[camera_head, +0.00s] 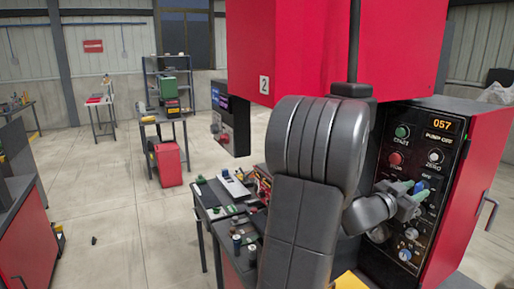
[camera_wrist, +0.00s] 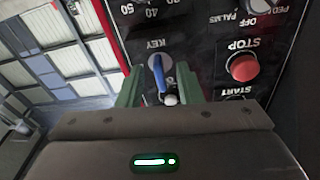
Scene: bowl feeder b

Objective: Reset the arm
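My arm reaches across the head view to the black control panel (camera_head: 383,249) on the red machine's front. My gripper (camera_head: 418,193) is at the panel's middle right, close to its face. In the wrist view my gripper (camera_wrist: 158,92) has its two green fingers apart. A blue-handled key switch (camera_wrist: 158,73), under the label KEY, shows between them, with a gap on each side. The fingers do not appear to touch it. Nothing is held. The wrist picture is upside down; whether the fingertips reach the panel's face is unclear.
The panel has a green START button (camera_head: 402,132), a red STOP button (camera_head: 395,158), a ZERO knob (camera_head: 435,157) and a display (camera_head: 442,125) reading 057. A cluttered workbench (camera_head: 222,226) stands left of my arm. Open floor (camera_head: 130,215) lies farther left.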

